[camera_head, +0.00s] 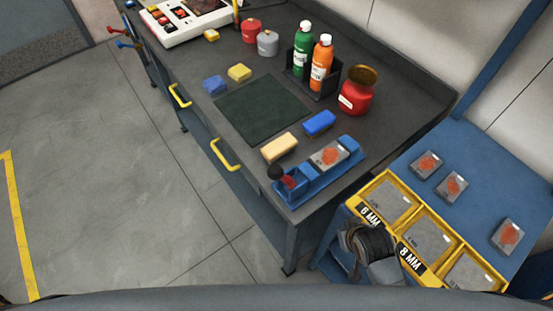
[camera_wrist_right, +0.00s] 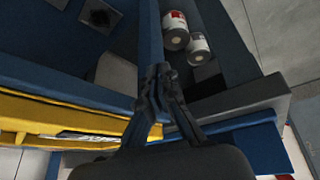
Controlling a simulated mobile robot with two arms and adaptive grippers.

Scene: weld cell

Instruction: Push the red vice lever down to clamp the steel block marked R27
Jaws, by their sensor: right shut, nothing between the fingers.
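A blue vice (camera_head: 318,186) sits at the near right corner of the dark workbench. Its red lever (camera_head: 289,182) with a black knob (camera_head: 275,172) is at the vice's left end; the knob appears raised. A grey steel block with an orange mark (camera_head: 329,155) sits in the vice; its lettering is too small to read. My right gripper (camera_head: 356,234) is beside the bench corner, over the edge of the yellow bins and apart from the vice. In the right wrist view its fingers (camera_wrist_right: 165,75) are shut and empty. My left gripper is not in view.
Yellow bins (camera_head: 376,179) and several marked blocks are on the blue table (camera_head: 462,150) at right. A yellow block (camera_head: 279,148), a blue block (camera_head: 319,123) and a red pot (camera_head: 357,95) are near the vice.

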